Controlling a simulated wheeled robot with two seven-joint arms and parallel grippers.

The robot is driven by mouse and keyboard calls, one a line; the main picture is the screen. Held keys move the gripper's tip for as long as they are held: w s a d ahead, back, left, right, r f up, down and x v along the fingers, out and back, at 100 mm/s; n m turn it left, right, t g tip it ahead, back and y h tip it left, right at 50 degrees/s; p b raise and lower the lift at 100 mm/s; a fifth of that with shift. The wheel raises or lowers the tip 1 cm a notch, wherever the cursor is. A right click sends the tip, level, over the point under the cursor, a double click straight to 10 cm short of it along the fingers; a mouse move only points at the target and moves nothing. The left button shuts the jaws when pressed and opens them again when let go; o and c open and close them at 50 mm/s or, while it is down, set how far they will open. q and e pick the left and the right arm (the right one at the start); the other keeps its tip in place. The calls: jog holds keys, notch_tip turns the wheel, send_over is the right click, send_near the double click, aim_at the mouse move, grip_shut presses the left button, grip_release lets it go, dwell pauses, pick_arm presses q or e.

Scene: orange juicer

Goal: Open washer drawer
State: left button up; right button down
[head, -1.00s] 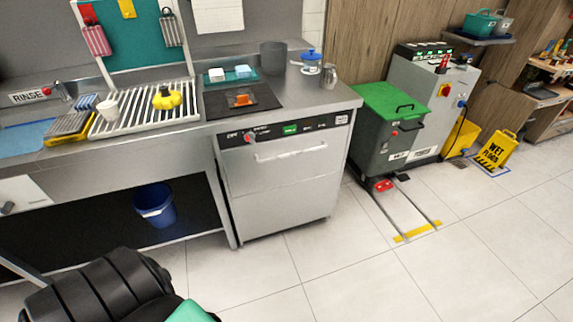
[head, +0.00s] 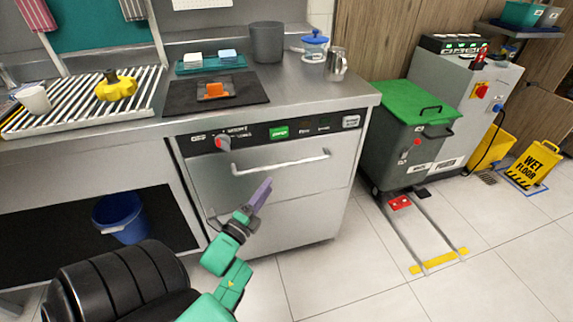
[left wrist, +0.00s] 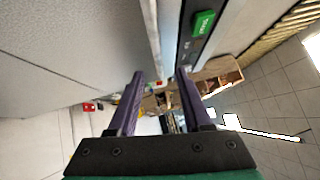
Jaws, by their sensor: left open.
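The washer (head: 285,200) is a steel under-counter unit with a dark control strip (head: 275,131) carrying a red knob and a green display. Its drawer front (head: 300,190) is shut and has a long light horizontal handle (head: 285,164) near the top. My left gripper (head: 263,190) is in front of the drawer front, below the left part of the handle. In the left wrist view its two purple fingers (left wrist: 158,95) are apart with nothing held between them. The washer's green display (left wrist: 203,22) shows at the top there. My right gripper is not in view.
The steel counter above holds a dark mat (head: 240,98) with an orange item, a grey pot (head: 267,42) and a metal jug (head: 337,64). A blue bucket (head: 120,215) stands under the sink at left. A green-lidded bin (head: 405,130) stands at right. Open tiled floor lies in front.

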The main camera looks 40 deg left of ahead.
aim_at(284, 164)
pick_arm(q)
jog(key=x, duration=1)
jog(key=shift+w+f, duration=0.15)
jog(key=shift+f, duration=0.1)
jog(key=shift+w+a, duration=0.1)
jog(key=shift+w, duration=0.25)
jog(key=shift+c, duration=0.6)
jog(key=c, duration=0.5)
grip_shut()
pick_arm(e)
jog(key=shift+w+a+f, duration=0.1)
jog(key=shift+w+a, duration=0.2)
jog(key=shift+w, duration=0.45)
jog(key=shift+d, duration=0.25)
